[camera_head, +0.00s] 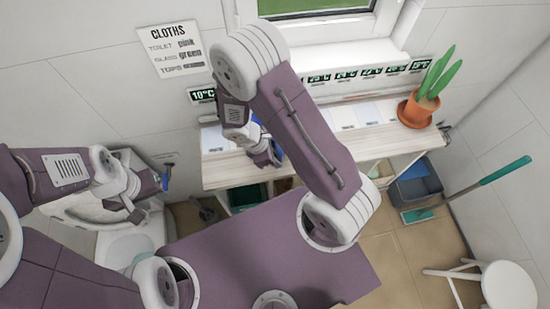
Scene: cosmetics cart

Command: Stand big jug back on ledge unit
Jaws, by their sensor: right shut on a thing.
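The ledge unit (225,172) is a pale wooden-topped shelf unit under the window. My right gripper (266,157) is at the left part of its top, pointing down. It is shut on the big jug (278,150), of which only blue bits show beside the gripper. My gripper and arm hide the rest, so I cannot tell whether the jug touches the ledge or stands upright. My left gripper (132,208) hangs over the white washbasin at the left, away from the ledge. Its fingers are too small and unclear to tell open from shut.
A potted plant (417,110) stands at the ledge's right end. White basin (85,212) and toilet (125,248) are at the left. The ledge's middle top is partly clear.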

